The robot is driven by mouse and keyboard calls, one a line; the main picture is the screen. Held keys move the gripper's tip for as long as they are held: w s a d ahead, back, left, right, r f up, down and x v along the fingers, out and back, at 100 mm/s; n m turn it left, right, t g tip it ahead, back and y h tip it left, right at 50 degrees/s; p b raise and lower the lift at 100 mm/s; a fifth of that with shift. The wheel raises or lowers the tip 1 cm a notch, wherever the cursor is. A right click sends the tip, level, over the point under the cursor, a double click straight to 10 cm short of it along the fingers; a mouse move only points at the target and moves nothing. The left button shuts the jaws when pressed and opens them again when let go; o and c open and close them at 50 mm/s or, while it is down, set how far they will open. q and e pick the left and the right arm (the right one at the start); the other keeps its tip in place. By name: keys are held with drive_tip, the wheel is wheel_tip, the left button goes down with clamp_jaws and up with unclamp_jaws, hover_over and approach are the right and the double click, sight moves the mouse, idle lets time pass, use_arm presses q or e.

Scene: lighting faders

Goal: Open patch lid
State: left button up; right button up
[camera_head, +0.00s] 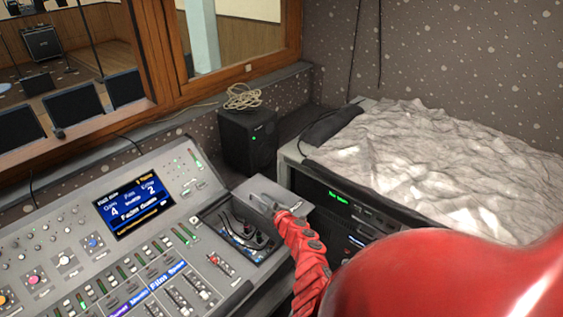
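The patch compartment (240,238) is at the right end of the grey mixing console. Its inside is uncovered, and dark cables and sockets show in it. A flat grey panel (298,198), which looks like the patch lid, stands at the back right edge of this opening. My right gripper (262,202), on a red segmented arm, is at this panel, with its grey fingers over or against it. I cannot tell whether they touch it or how far apart they are. My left gripper is out of view.
The console (60,255) carries faders, knobs and a lit screen (134,204). A black speaker (249,140) with a coiled cable (243,97) on top stands behind the compartment. A rack (345,205) under a crumpled grey cover (420,150) is close on the right.

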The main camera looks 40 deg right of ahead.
drive_tip(key=shift+s+a+r, duration=0.15)
drive_tip(key=shift+s+a, duration=0.1)
drive_tip(key=shift+s, duration=0.2)
drive_tip(key=shift+b+v, duration=1.15)
drive_tip(key=shift+v, duration=6.35)
drive_tip(key=shift+w+a, duration=0.1)
